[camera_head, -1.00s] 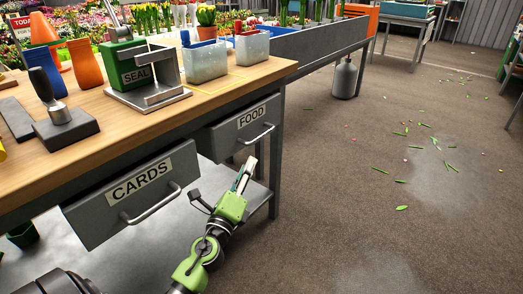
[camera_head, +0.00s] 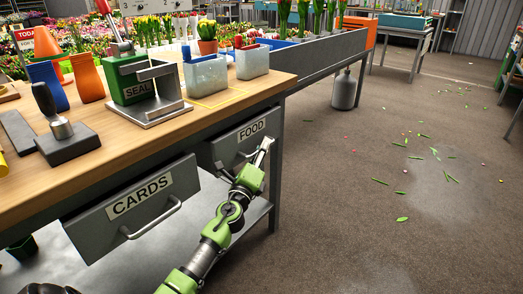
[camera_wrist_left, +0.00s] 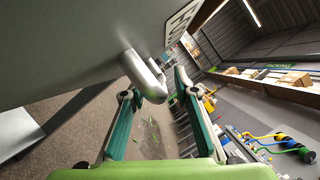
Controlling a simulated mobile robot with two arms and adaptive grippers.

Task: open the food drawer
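The food drawer (camera_head: 222,152) is a grey drawer under the right end of the workbench, with a white FOOD label and a bar handle (camera_wrist_left: 147,76). My left gripper (camera_head: 263,150) is at this handle, its arm reaching up from the bottom of the head view. In the left wrist view the gripper's (camera_wrist_left: 158,85) two fingers are apart, and the handle's rounded end lies between their tips. I cannot tell whether either finger touches it. The drawer front looks close to the bench. My right gripper is not in view.
The cards drawer (camera_head: 100,222), with its own bar handle, juts out left of the food drawer, close to my left arm. The wooden workbench (camera_head: 215,110) carries a seal press (camera_head: 128,80) and bins. The floor to the right is largely open, with scattered leaves.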

